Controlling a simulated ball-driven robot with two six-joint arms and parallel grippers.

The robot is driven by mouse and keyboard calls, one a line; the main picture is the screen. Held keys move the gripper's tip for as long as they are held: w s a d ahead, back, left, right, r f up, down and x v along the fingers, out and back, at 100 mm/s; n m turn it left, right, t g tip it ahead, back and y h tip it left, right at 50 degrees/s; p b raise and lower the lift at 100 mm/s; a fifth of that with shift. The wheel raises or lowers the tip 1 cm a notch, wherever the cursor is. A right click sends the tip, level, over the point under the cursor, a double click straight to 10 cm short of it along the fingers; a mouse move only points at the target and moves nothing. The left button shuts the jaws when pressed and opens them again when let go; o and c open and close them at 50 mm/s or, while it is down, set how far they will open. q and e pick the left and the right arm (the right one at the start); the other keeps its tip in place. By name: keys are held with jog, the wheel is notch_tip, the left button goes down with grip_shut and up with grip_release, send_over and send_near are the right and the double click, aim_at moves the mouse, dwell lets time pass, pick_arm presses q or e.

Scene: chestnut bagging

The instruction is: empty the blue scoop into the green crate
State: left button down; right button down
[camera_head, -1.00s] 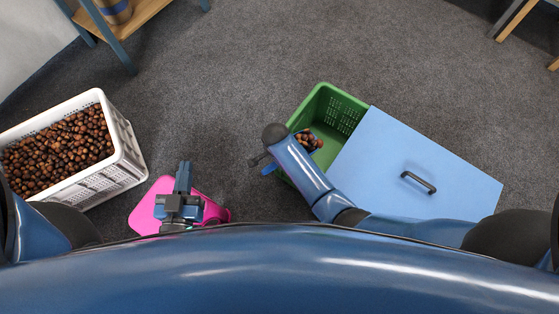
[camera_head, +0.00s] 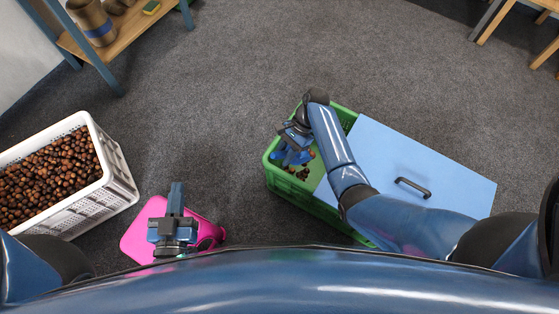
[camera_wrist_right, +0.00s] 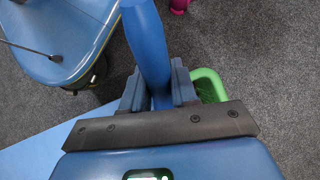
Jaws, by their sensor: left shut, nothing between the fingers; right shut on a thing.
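The green crate (camera_head: 283,182) stands right of centre in the head view, its right part covered by a blue lid. My right gripper (camera_head: 294,141) is over the crate's open left part, shut on the blue scoop (camera_head: 291,157). The scoop looks tipped, and the arm partly hides it. A few chestnuts (camera_head: 303,173) show just below it within the crate opening; whether all lie in the crate, I cannot tell. The right wrist view shows the scoop's handle (camera_wrist_right: 149,45) between the fingers and a crate corner (camera_wrist_right: 210,84). My left gripper (camera_head: 176,192) is shut and empty, over a pink object.
The blue lid (camera_head: 440,165) with a black handle lies over the crate's right side. A white crate (camera_head: 118,178) full of chestnuts stands at left. The pink object (camera_head: 138,236) lies below my left gripper. A wooden shelf (camera_head: 125,30) is at upper left. The middle floor is clear.

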jog(key=shift+w+d+r+g+y, duration=0.4)
jog(key=shift+w+d+r+y, duration=0.1)
jog(key=shift+w+d+r, duration=0.15)
jog(key=shift+w+d+r+b, duration=0.15)
jog(key=shift+d+b, duration=0.05)
jog(key=shift+b, duration=0.15)
jog(key=shift+w+d+r+g+y+b, duration=0.4)
jog(key=shift+w+d+r+g+y, duration=0.4)
jog(key=shift+y, duration=0.2)
jog(key=shift+s, duration=0.1)
